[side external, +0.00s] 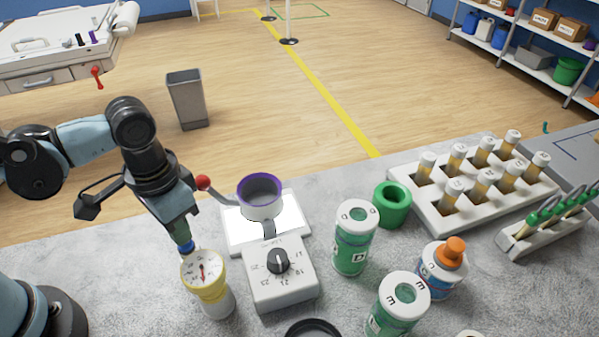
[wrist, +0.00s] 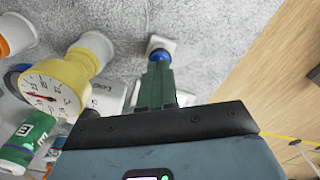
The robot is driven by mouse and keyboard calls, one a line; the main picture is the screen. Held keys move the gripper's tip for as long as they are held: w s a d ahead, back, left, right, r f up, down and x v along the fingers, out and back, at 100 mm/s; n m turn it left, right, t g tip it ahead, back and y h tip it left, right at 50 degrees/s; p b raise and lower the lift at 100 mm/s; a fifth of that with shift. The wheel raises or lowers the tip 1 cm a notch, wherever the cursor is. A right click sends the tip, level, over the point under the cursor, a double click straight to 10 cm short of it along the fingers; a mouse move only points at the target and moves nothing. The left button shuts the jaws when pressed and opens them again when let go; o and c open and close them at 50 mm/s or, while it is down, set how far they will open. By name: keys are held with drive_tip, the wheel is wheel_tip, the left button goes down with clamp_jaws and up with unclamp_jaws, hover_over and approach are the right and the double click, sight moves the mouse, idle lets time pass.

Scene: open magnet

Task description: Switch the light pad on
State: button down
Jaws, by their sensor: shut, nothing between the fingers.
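The flat white pad (side external: 292,218), which I take as the light pad, lies on the grey table under a purple-rimmed cup (side external: 260,197). Its face looks bright white; I cannot tell whether it is lit. My gripper (side external: 184,240) points down left of the pad, just behind a yellow-rimmed gauge (side external: 204,274). Its green fingers are shut and empty. In the wrist view my gripper (wrist: 158,68) ends at a round blue piece (wrist: 160,54) over a small white plate (wrist: 165,42). I cannot tell whether the fingers touch the blue piece. The gauge hides this spot in the side view.
A red-ball handle (side external: 203,183) sticks out near my gripper. Green-labelled jars (side external: 354,240), a green ring (side external: 393,204), an orange-capped bottle (side external: 443,268) and a vial rack (side external: 430,207) fill the right.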

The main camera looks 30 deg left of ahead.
drive_tip(key=shift+r, duration=2.8)
drive_tip(key=w+a+r+n+t, duration=0.1)
drive_tip(key=w+a+t, duration=0.1)
drive_tip(key=a, duration=0.4)
drive_tip(key=w+a+r+n+t, duration=0.1)
drive_tip(key=w+a+n+t, duration=0.1)
drive_tip(key=a+t, duration=0.3)
drive_tip(key=shift+w+a+r, duration=0.2)
drive_tip(key=shift+w+a, duration=0.15)
drive_tip(key=shift+w, duration=0.3)
